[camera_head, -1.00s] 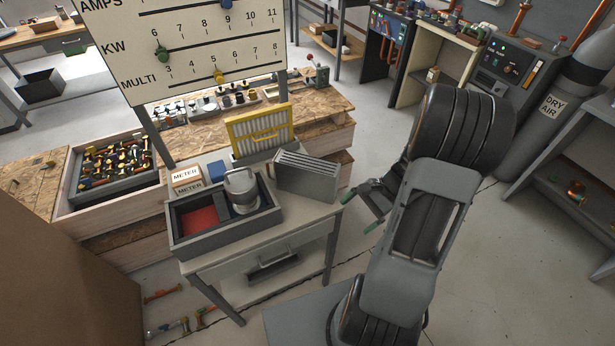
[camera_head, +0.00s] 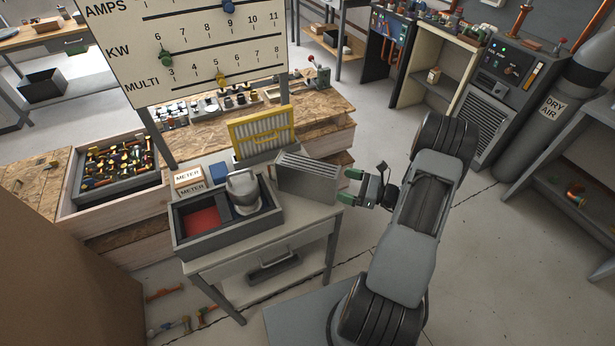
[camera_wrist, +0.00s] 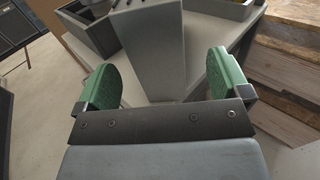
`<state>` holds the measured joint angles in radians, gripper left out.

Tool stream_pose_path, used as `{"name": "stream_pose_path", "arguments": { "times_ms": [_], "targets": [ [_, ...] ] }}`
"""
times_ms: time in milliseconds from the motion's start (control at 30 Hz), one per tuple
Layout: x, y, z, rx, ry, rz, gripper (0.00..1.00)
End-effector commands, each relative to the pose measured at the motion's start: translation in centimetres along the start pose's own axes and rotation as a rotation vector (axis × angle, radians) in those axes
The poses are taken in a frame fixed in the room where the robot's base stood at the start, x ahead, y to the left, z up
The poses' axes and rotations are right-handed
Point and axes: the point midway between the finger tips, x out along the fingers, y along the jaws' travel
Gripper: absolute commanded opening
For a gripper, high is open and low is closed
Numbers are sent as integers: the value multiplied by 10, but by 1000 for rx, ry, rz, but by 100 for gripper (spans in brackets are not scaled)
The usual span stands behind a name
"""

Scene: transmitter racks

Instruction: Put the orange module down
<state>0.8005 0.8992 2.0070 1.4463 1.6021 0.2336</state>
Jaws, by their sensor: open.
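No orange module can be made out in either view. My gripper (camera_head: 351,187) is open and empty, its green fingertips pointing left at the right end of a grey finned module (camera_head: 307,178). This module stands on the right side of the small grey table (camera_head: 255,254). In the wrist view, my gripper (camera_wrist: 164,78) has its two green fingers spread wide, with the grey module (camera_wrist: 152,48) ahead between them. The module looks apart from the fingers, though the exact gap is hard to judge.
A dark tray (camera_head: 228,234) with a red-floored compartment and a grey round-topped part (camera_head: 242,188) sits left of the module. A yellow-framed filter (camera_head: 262,133) stands behind. Floor to the right is open.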

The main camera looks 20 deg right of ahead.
Motion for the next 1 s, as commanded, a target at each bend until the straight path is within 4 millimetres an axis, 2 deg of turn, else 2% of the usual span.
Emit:
{"name": "stream_pose_path", "arguments": {
  "times_ms": [267, 600, 967, 1000],
  "targets": [
    [17, 1, 0, 2, 1, 1, 95],
    [59, 4, -2, 0, 2, 3, 95],
    [65, 4, -4, 0, 2, 0, 95],
    [65, 4, -4, 0, 2, 0, 91]
  ]
}}
